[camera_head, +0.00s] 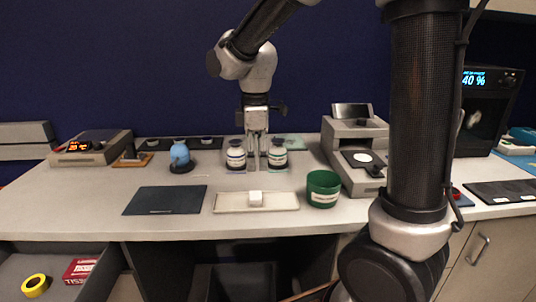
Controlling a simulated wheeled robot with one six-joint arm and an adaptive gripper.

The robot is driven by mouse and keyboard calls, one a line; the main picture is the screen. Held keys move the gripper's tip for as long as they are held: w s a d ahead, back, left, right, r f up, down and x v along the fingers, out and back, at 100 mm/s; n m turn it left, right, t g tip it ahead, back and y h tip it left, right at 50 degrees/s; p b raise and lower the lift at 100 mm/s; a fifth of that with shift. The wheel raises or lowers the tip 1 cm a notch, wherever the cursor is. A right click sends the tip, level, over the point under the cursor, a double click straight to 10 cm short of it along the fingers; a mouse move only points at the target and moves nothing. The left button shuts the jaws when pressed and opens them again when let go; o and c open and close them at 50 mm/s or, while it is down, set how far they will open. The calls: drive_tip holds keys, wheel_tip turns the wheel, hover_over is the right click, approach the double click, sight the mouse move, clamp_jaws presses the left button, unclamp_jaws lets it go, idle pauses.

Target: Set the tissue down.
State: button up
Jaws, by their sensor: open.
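My gripper (257,163) hangs pointing down over the bench, between two white bottles, with its fingers apart and nothing seen between them. A small white block (256,197), which may be the tissue, rests on a pale flat tray (228,204) in front of and below my gripper. The gripper is apart from it. A red box with lettering that seems to read "tissue" (80,269) lies in the open drawer at the lower left, far from my gripper.
The blue-labelled bottle (236,155) and green-labelled bottle (277,155) flank my gripper closely. A green cup (323,188) stands right of the tray, a dark mat (165,200) left. A blue flask (180,155) and a grey instrument (352,145) stand farther out. Yellow tape (34,285) lies in the drawer.

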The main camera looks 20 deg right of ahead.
drive_tip(key=s+d+r+m+t, duration=0.2)
drive_tip(key=s+d+r+m, duration=0.1)
drive_tip(key=s+d+m, duration=0.4)
drive_tip(key=s+d+r+m+t, duration=0.2)
drive_tip(key=s+d+m, duration=0.5)
drive_tip(key=s, duration=0.4)
drive_tip(key=shift+s+d+r, duration=0.2)
drive_tip(key=shift+s+r, duration=0.2)
drive_tip(key=shift+r, duration=0.35)
